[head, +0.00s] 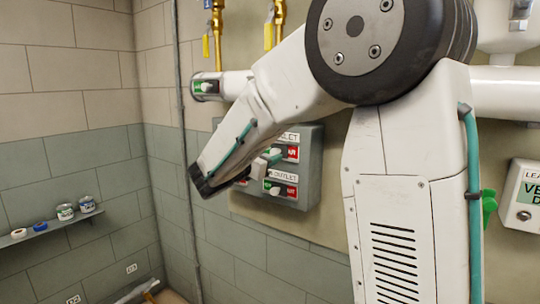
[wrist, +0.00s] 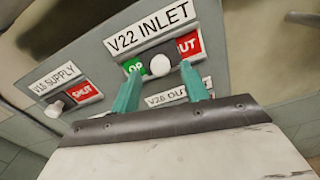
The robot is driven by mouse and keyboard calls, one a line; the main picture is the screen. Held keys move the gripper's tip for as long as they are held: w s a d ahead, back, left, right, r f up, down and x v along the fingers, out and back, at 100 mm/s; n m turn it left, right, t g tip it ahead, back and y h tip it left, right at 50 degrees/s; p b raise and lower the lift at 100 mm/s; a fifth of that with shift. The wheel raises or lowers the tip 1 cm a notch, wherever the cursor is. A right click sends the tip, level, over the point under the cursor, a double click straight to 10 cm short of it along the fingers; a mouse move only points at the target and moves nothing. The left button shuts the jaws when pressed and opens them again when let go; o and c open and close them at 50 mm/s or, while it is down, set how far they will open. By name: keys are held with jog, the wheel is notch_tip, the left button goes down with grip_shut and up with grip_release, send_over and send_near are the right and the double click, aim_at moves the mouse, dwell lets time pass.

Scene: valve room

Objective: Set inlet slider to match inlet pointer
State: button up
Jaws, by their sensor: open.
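The inlet slider, under the V22 INLET label (wrist: 150,30), has a round white knob (wrist: 160,65) between a green field at left and a red field (wrist: 189,45) at right. My gripper (wrist: 160,72) is open, its teal fingertips on either side of the knob in the wrist view. I cannot tell whether they touch it. In the head view my gripper (head: 268,161) is at the left of the grey wall panel (head: 309,165), and my arm hides part of it. I cannot make out an inlet pointer in either view.
A supply slider with a white knob (wrist: 54,108) is at left. The outlet label (wrist: 166,97) is partly hidden below my fingers. In the head view, a pipe end (head: 207,87) carries a green and red marking. A shelf (head: 50,226) holds several small items.

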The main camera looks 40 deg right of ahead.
jog(key=shift+x, duration=0.95)
grip_shut()
jog(key=shift+s+d, duration=0.3)
jog(key=shift+s, duration=0.5)
jog(key=shift+s+d, duration=0.3)
jog(key=shift+s, duration=0.55)
grip_release()
jog(key=v, duration=0.8)
